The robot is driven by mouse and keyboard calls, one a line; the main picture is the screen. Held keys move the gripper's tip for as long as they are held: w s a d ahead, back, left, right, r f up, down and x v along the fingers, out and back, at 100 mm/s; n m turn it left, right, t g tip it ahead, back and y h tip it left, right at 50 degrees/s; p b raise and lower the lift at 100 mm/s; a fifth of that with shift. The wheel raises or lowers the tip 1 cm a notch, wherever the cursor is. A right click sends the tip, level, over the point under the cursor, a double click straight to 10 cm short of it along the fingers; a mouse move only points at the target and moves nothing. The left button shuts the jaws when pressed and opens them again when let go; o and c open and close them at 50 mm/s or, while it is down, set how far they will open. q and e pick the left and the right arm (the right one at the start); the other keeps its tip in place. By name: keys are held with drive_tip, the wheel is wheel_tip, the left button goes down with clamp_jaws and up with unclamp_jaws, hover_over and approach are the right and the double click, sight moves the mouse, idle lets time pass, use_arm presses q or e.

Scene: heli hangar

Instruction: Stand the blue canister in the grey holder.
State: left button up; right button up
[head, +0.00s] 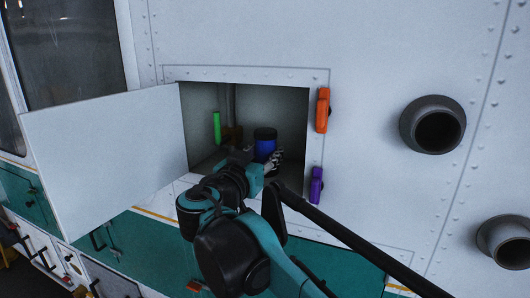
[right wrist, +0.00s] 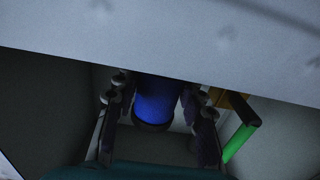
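The blue canister (head: 265,147), with a black top, stands inside the open wall compartment in the head view. My right gripper (head: 262,163) reaches into the compartment, in front of the canister's lower part. In the right wrist view the canister (right wrist: 155,100) lies between the two spread fingers of my right gripper (right wrist: 158,112). The fingers look open, with narrow gaps beside the canister; I see no clear contact. I cannot make out the grey holder; the canister's base is hidden by my gripper. My left gripper is not in view.
The compartment's white door (head: 105,155) stands open on the left. A green bar (head: 217,127) and a grey pipe (head: 231,103) are inside, left of the canister. Orange (head: 322,110) and purple (head: 316,186) latches flank the opening's right edge. Dark round pipes (head: 433,124) stick out further right.

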drive_tip(key=o, duration=0.4)
drive_tip(key=shift+c, duration=0.2)
drive_tip(key=shift+r, duration=0.15)
drive_tip(key=b+v, duration=0.2)
drive_tip(key=v, duration=1)
